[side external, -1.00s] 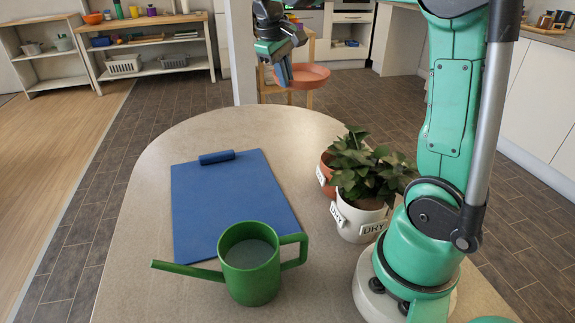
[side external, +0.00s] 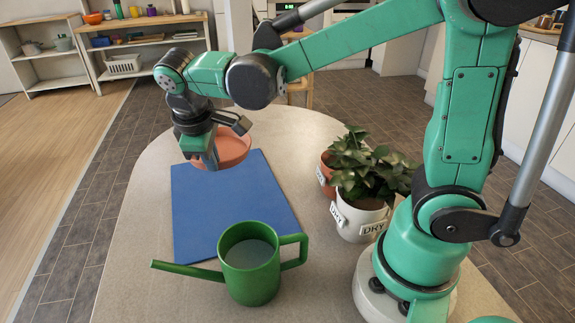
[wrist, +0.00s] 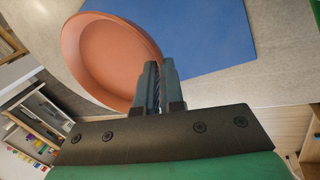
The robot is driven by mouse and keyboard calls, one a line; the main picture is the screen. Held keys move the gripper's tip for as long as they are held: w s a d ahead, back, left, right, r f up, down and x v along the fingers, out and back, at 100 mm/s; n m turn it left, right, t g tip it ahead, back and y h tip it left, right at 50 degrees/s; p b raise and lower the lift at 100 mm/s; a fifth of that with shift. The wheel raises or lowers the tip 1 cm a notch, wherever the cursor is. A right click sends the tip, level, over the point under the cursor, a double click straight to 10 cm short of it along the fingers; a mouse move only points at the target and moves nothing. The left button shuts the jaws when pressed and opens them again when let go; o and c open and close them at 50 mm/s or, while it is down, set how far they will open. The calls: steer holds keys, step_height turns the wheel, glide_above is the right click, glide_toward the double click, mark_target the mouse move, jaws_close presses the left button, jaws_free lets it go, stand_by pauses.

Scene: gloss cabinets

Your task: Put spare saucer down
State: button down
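A terracotta-coloured saucer (side external: 232,149) is at the far end of the blue mat. My gripper (side external: 207,158) is at the saucer's near left rim in the side view. In the wrist view the two fingers of my gripper (wrist: 160,85) are close together on the rim of the saucer (wrist: 112,58), shut on it. The saucer looks held above the table; its exact height cannot be told. The blue mat (side external: 235,205) lies flat on the table, its far end hidden by my gripper and the saucer.
A green watering can (side external: 250,262) stands at the mat's near edge. A white pot labelled DRY (side external: 357,222) and a terracotta pot (side external: 326,172), both with leafy plants, stand right of the mat. The table (side external: 130,270) is bare at its left and near edge.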

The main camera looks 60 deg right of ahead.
mark_target(225, 216)
step_height(225, 216, down, 11)
steer(key=shift+f, duration=0.15)
stand_by(0.4)
steer(key=shift+f, duration=0.15)
steer(key=c, duration=1)
jaws_free()
steer(key=v, duration=1.1)
steer(key=shift+s+d+r+m+t+y, duration=0.4)
steer(key=shift+s+d+m+t+y, duration=0.15)
steer(key=shift+s+d+m+t, duration=0.35)
steer(key=shift+s+d+r+m+t+y, duration=0.4)
steer(key=shift+s+d+m+t+y, duration=0.3)
steer(key=shift+s+m+t, duration=0.25)
steer(key=shift+s+d+r+m+t+y, duration=0.4)
steer(key=shift+s+d+m+t+y, duration=0.05)
steer(key=shift+s+d+m+t, duration=0.45)
